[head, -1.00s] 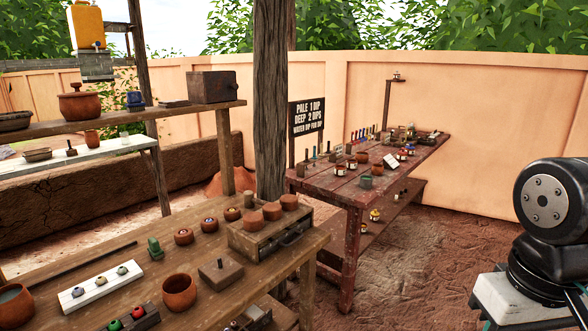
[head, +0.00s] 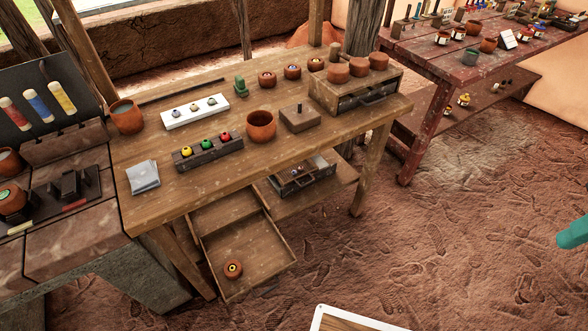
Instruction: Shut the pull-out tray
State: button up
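The pull-out tray (head: 285,245) is a shallow wooden tray, pulled out towards me from under the near wooden workbench (head: 215,95). A small round clay pot (head: 232,268) with a dark and yellow centre sits inside it. Its front edge stands low, clear of the bench's front. Only a teal tip (head: 573,235) at the right edge seems to belong to my gripper. It is well to the right of the tray and apart from it. The rest of the gripper is cut off, so its opening does not show.
A dark drawer box (head: 302,178) with a handle sits on the low shelf right of the tray. A bench leg (head: 372,170) stands farther right. A red table (head: 430,60) is at the back right. The dirt floor between is clear.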

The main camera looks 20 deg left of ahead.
aim_at(252, 240)
jog(key=k, duration=0.95)
jog(key=u, duration=1.65)
jog(key=i, duration=0.5)
jog(key=z, duration=0.05)
